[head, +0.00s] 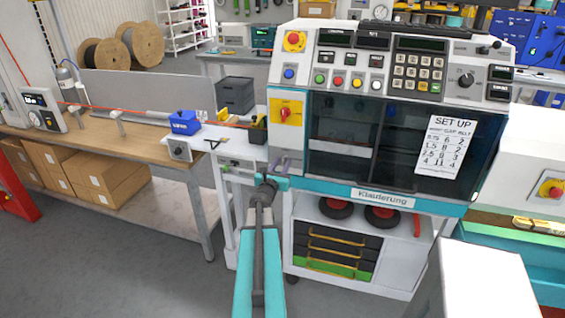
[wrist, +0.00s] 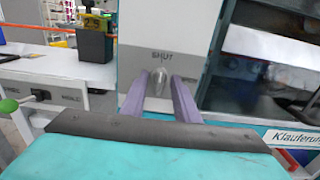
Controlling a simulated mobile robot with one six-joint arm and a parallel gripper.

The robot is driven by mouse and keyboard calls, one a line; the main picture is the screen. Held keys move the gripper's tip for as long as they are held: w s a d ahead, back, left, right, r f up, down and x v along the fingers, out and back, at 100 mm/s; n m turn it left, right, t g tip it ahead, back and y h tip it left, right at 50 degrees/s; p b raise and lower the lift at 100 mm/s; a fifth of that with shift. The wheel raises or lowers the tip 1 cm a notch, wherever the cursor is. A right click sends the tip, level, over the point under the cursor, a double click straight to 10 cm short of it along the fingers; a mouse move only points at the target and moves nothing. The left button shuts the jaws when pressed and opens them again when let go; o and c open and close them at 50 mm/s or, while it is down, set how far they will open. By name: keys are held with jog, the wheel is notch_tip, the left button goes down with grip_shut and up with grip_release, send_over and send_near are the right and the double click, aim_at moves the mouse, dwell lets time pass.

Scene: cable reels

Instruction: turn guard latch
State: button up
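The guard latch (wrist: 157,83) is a small grey knob on the machine's pale front panel, below the printed word SHUT. It looks roughly upright in the wrist view. My gripper (wrist: 160,78) is open, with its two purple fingers apart and the latch showing between them. The fingers appear close to the panel; I cannot tell whether they reach around the latch or stop short of it. In the head view my gripper (head: 283,162) is at the lower left of the machine's dark guard window (head: 343,139); I cannot make out the latch there.
The yellow panel with a red rotary switch (head: 286,111) is above my gripper. A workbench (head: 143,148) with a blue box (head: 186,122) is on the left. A white cart (head: 312,213) is underneath.

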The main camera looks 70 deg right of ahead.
jog(key=shift+d, duration=0.35)
grip_shut()
